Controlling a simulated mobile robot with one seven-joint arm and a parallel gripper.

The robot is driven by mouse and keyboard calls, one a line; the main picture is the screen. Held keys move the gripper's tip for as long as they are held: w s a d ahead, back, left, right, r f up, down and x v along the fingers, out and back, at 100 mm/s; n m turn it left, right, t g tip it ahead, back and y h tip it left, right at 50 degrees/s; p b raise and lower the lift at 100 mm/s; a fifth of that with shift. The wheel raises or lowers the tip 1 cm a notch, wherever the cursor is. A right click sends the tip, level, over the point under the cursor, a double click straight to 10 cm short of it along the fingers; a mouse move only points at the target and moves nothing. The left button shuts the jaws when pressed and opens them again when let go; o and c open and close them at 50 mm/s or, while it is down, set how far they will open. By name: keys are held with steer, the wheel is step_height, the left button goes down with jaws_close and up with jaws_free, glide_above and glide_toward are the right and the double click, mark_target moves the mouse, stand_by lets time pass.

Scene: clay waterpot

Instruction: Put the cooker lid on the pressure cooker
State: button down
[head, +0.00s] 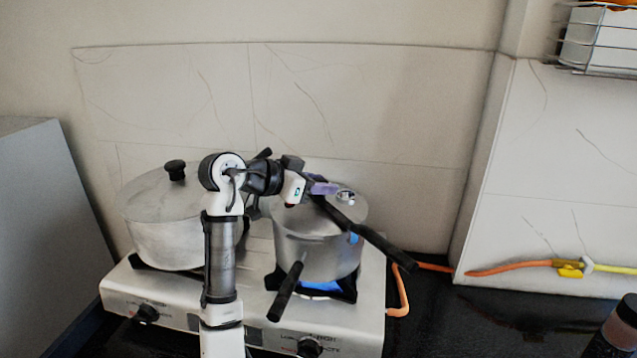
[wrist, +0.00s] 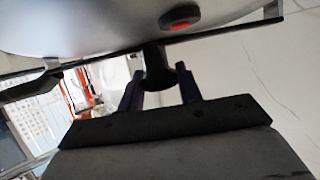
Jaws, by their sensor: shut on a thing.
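The pressure cooker (head: 318,250) is a grey metal pot on the right burner, its black handle (head: 285,292) pointing to the front left. The metal cooker lid (head: 350,208) is at the cooker's mouth, its long black handle (head: 385,250) pointing to the front right, out of line with the cooker's handle. I cannot tell whether the lid rests on the rim or hangs just above it. My gripper (head: 322,187) is shut on the lid's black part. In the wrist view, the purple fingers of my gripper (wrist: 160,90) close around that black part below the lid (wrist: 100,25).
A large lidded pot (head: 165,235) stands on the left burner of the stove (head: 255,325), close to my arm. A blue flame (head: 320,287) shows under the cooker. An orange hose (head: 510,267) runs right along the dark counter. A wall stands close behind. A dark bottle (head: 620,325) is at the right.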

steer(key=shift+f, duration=0.15)
steer(key=c, duration=0.9)
jaws_free()
steer(key=shift+c, duration=0.2)
steer(key=shift+r+p, duration=0.3)
steer(key=shift+r, duration=0.25)
steer(key=b+v, duration=0.4)
steer(key=v, duration=0.8)
steer(key=shift+f, duration=0.25)
